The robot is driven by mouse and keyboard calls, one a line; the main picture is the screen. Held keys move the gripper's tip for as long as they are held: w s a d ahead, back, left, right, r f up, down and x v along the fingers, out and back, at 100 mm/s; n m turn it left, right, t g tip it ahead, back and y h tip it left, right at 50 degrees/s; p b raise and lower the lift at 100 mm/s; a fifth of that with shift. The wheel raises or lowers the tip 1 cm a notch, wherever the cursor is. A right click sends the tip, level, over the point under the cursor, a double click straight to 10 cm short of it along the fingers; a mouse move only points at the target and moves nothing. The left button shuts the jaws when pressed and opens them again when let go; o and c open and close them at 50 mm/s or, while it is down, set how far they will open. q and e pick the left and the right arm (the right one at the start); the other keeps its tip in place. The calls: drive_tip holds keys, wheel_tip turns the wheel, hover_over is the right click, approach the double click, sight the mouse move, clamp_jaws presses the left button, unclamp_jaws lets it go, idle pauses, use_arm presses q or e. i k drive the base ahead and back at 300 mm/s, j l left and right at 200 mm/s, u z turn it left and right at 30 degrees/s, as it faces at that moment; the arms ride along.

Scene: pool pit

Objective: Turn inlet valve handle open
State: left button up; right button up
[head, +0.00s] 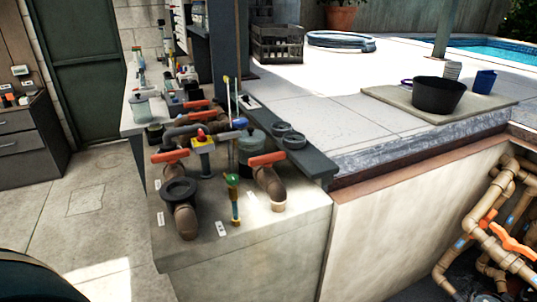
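Several orange valve handles are in the head view, and I cannot tell which is the inlet one. On the concrete bench (190,262), one orange handle (170,156) is at the left, and another orange handle (267,160) sits on a brown pipe elbow (270,186) at the right. A third orange handle (197,104) lies farther back. In the pit at right, a larger orange handle (512,241) is on tan pipes (480,238), with a smaller orange part (487,218) above it. Neither gripper is in view.
A black tub (438,95) and blue cup (484,81) stand on a pale slab (390,98). A dark crate (277,44) and coiled hose (341,41) are behind. A drawer cabinet (28,140) is at left. The floor (95,215) left of the bench is clear.

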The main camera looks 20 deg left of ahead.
sight(266, 160)
drive_tip(key=i+u, duration=0.1)
drive_tip(key=u, duration=0.4)
drive_tip(key=l+u, duration=0.2)
drive_tip(key=u, duration=0.3)
drive_tip(key=i+l+u, duration=0.1)
drive_tip(key=u, duration=0.4)
drive_tip(key=l+u, duration=0.2)
drive_tip(key=u, duration=0.3)
drive_tip(key=l+z, duration=0.35)
drive_tip(key=i+l+z, duration=0.15)
drive_tip(key=z, duration=0.15)
drive_tip(key=l, duration=0.1)
